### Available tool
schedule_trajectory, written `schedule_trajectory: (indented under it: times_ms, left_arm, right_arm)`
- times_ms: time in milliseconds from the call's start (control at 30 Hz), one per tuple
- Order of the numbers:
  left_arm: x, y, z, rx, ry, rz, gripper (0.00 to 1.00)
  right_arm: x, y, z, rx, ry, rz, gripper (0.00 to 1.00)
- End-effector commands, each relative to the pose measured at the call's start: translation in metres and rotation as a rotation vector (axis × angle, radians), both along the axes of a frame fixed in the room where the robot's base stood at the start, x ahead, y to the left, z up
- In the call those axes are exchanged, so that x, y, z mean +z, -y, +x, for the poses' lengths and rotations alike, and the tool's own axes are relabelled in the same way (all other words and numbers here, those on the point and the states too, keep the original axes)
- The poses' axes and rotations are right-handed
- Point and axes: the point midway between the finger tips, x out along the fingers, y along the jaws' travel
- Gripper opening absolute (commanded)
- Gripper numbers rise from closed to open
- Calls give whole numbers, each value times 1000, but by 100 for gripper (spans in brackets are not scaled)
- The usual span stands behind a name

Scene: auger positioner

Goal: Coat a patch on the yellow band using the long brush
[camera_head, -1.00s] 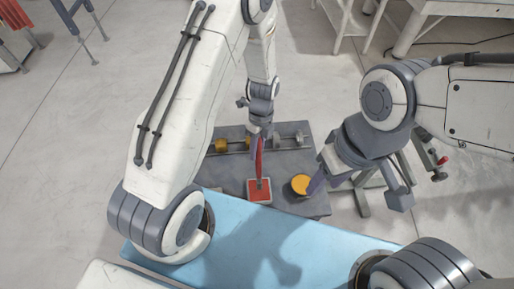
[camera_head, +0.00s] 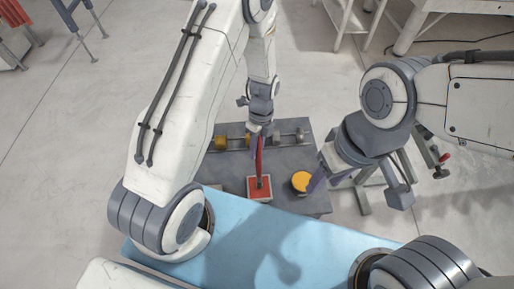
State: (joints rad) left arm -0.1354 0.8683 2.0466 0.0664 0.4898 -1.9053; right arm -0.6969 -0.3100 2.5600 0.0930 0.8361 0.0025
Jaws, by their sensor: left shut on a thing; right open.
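My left gripper (camera_head: 259,128) is shut on a long red brush (camera_head: 260,158), which points down. The brush's dark lower end is over or in a square red tray (camera_head: 259,194); contact cannot be told. The yellow band (camera_head: 221,143) is on a metal shaft behind the tray, at the left part of the dark table. My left gripper is to the right of the band. My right gripper (camera_head: 318,184) is beside a round yellow-topped thing (camera_head: 301,180) at the right of the tray; its fingers are partly hidden by the arm. It is open.
The shaft (camera_head: 283,139) lies across the back of the dark grey table (camera_head: 286,158) and carries other metal parts. A light blue surface (camera_head: 240,233) is in front. White benches (camera_head: 455,12) stand at the back right.

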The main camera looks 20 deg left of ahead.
Motion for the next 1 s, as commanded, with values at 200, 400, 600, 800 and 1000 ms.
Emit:
schedule_trajectory:
  times_ms: [200,400,600,800,1000]
  left_arm:
    - [-3,0,0,0,0,0,0]
    - [-6,0,0,0,0,0,0]
    - [-8,0,0,0,0,0,0]
    - [-10,0,0,0,0,0,0]
    - [-10,0,0,0,0,0,0]
  right_arm:
    - [-3,0,0,0,0,0,50]
    - [-4,0,0,0,0,0,50]
    - [-6,0,0,0,0,0,50]
    - [-8,0,0,0,0,0,50]
    - [-7,0,0,0,0,0,50]
